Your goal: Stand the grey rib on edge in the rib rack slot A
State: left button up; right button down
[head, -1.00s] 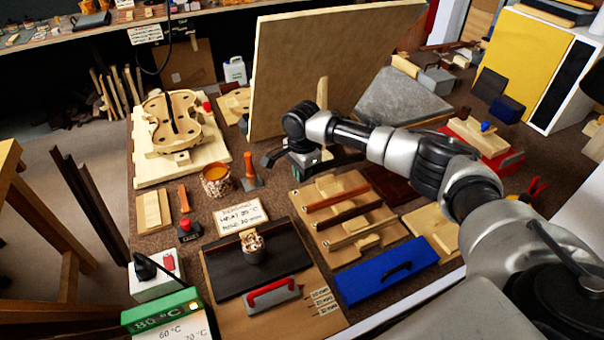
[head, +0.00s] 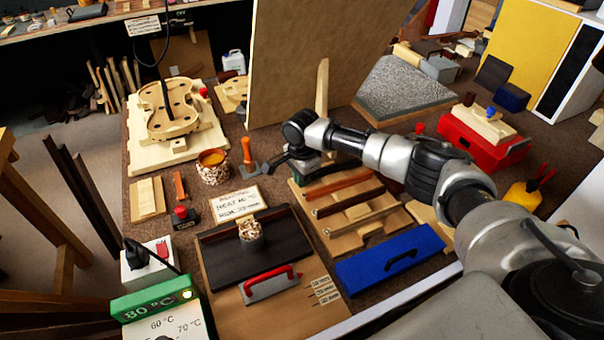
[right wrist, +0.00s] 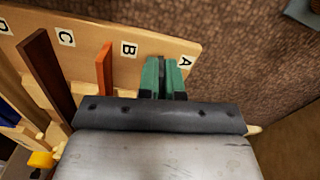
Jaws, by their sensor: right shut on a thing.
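The wooden rib rack (head: 338,246) lies on the bench in the middle of the head view. In the right wrist view the rack (right wrist: 88,36) shows letters A, B and C. An orange-brown rib (right wrist: 104,68) stands by B and a dark brown rib (right wrist: 48,72) by C. My right gripper (right wrist: 162,72), with green fingers, is at the rack beside letter A. It is shut on a thin dark piece, apparently the grey rib, mostly hidden between the fingers. I cannot tell whether its lower edge is in the slot. In the head view the right gripper (head: 304,166) is at the rack's far end. My left gripper is not in view.
A blue flat case (head: 388,262) lies in front of the rack. A dark board with a red-handled tool (head: 270,284) is to its left. A tall tan panel (head: 290,60) stands behind. An orange-handled tool (head: 247,152) and a glue pot (head: 212,168) are left of the gripper.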

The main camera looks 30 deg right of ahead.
jog(key=c, duration=1.2)
grip_release()
jog(key=shift+r, duration=0.15)
notch_tip(320, 180, up, 10)
jog(key=shift+r+p, duration=0.25)
jog(key=shift+p, duration=0.1)
